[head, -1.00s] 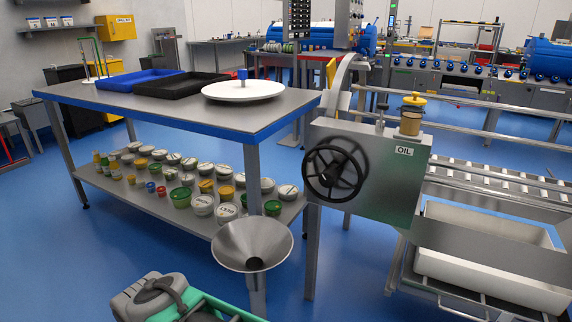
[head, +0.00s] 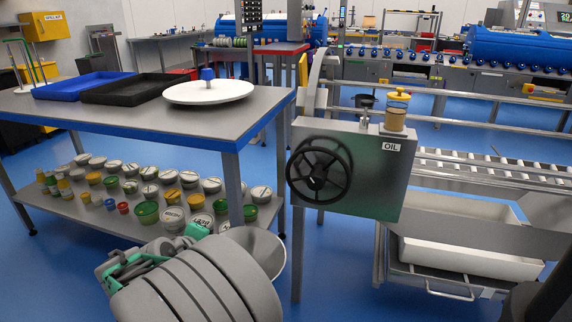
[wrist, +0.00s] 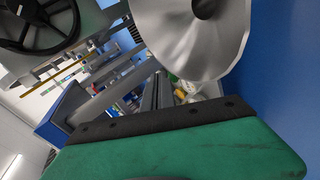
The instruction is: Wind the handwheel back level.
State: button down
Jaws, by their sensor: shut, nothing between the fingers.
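The black spoked handwheel (head: 344,172) is on the front of a grey metal box (head: 378,180) marked OIL. It shows in the upper left of the wrist view (wrist: 70,36), partly cut off by the frame edge. My gripper (wrist: 160,122), green with a dark strip, fills the bottom of the wrist view. It is shut and empty, apart from the wheel. In the head view my grey arm is low on the left, and I cannot make out the fingertips there. A pale trough (head: 465,258) hangs under the rails at right; I cannot tell whether it is level.
A steel funnel (head: 270,250) stands below and left of the wheel, partly behind my arm; it is large in the wrist view (wrist: 180,45). A table (head: 215,130) holds trays and a white disc (head: 208,93). Its lower shelf (head: 130,217) holds several tubs. Rails run right.

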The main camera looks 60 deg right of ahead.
jog(key=s+d+r+n+g+h, duration=0.1)
jog(key=s+d+r+h, duration=0.1)
jog(key=d, duration=0.2)
jog(key=s+d+r+g+h, duration=0.1)
jog(key=s+d+r+h, duration=0.1)
jog(key=d+r, duration=0.15)
jog(key=n+g+h+b, duration=0.2)
jog(key=n+h+b, duration=0.1)
jog(key=n+h, duration=0.1)
send_near(296, 157)
jog(key=w+d+f, duration=0.1)
jog(key=w+d, duration=0.2)
jog(key=d, duration=0.1)
jog(key=s, duration=0.1)
jog(key=s+r, duration=0.1)
jog(key=s, duration=0.1)
jog(key=shift+s+d+r+b, duration=0.2)
jog(key=shift+s+r+b, duration=0.05)
jog(key=shift+b, duration=0.05)
jog(key=shift+m, duration=0.3)
